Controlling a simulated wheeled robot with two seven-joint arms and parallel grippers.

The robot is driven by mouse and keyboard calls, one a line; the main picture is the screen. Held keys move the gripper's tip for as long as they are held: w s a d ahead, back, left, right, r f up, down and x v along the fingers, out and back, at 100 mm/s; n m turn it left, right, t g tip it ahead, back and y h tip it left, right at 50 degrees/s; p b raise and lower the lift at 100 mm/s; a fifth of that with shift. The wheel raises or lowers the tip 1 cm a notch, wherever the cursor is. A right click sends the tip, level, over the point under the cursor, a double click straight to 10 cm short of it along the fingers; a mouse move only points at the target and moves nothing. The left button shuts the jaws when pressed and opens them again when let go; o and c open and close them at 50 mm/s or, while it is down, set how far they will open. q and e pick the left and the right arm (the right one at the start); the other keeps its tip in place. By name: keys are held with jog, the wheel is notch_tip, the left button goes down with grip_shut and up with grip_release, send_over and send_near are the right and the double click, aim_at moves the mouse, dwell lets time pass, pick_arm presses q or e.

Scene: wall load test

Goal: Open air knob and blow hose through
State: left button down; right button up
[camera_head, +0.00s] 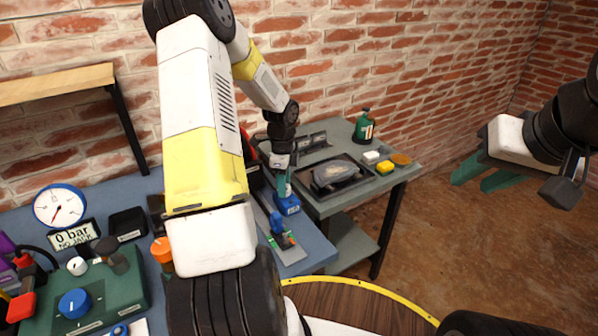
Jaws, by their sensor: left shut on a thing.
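A blue round knob (75,303) sits on a green panel (122,288) at the lower left. A white knob (77,266) and a dark grey lever-like fitting (112,254) are also on the panel. I cannot tell which is the air knob. A dark hose (38,252) curves at the far left. My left gripper (284,190) points down over the bench's right part, shut on a blue thing (288,205). My arm hides much of the bench between. My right gripper (483,177) is open and empty over the floor at the right.
A gauge (60,206) and a display (73,236) reading "0 bar NO JACK" stand behind the panel. A grey side table (395,178) holds a black tray (319,188), a green bottle (364,127) and sponges. A wooden shelf (55,86) is on the brick wall.

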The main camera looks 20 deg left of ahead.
pick_arm(q)
jog(key=n, duration=0.4)
jog(key=shift+n, duration=0.3)
jog(key=n, duration=0.8)
jog(key=shift+n, duration=2.1)
jog(key=c, duration=0.9)
grip_release()
